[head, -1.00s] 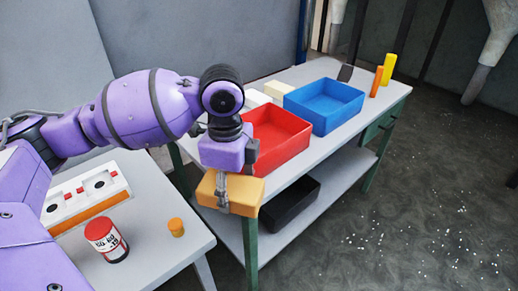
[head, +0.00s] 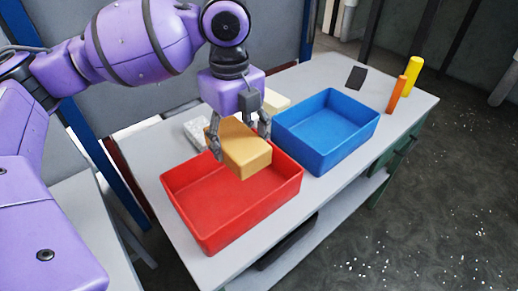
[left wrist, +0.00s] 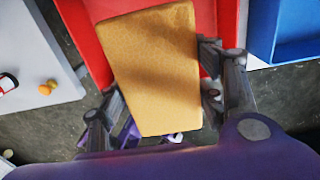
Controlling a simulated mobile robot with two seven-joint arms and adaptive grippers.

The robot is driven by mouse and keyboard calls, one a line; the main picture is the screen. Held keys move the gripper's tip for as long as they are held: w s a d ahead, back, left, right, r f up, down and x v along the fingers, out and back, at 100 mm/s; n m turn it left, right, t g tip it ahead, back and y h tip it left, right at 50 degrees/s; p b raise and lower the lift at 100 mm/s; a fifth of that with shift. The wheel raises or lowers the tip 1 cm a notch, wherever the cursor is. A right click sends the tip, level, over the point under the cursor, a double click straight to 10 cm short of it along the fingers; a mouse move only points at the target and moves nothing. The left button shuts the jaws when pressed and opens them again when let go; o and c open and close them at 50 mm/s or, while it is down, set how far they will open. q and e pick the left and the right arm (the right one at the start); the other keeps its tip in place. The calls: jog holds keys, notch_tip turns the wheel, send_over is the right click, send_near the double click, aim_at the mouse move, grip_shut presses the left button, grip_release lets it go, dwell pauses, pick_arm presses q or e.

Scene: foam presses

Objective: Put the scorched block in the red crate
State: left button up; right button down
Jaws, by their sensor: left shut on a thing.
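The scorched block (head: 243,152) is a tan-orange foam block with brownish shading. My left gripper (head: 238,140) is shut on it, one finger on each side, and holds it above the red crate (head: 188,222). In the left wrist view the block (left wrist: 155,70) fills the middle between the fingers, with the red crate (left wrist: 88,45) behind it. The part of the crate's floor that shows in the head view is empty; the block and gripper hide some of its far side. My right gripper is not in view.
A blue crate (head: 325,162) stands close to the right of the red one on the grey table (head: 160,165). Pale blocks (head: 277,101) lie behind the crates. An orange cylinder (head: 397,95), a yellow cylinder (head: 412,76) and a dark flat piece (head: 356,77) stand at the far right.

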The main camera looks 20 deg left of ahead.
pick_arm(q)
notch_tip(320, 180, down, 6)
jog(key=s, duration=0.1)
send_over(241, 202)
notch_tip(241, 202, down, 5)
jog(key=shift+f+b, duration=0.45)
jog(key=shift+f, duration=0.2)
notch_tip(241, 202, down, 5)
jog(key=shift+f, duration=0.25)
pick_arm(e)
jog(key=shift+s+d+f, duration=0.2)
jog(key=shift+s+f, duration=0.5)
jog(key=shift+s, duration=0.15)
pick_arm(q)
jog(key=shift+f, duration=0.1)
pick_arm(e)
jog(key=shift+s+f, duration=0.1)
pick_arm(q)
jog(key=o, duration=1)
jog(key=shift+o, duration=0.3)
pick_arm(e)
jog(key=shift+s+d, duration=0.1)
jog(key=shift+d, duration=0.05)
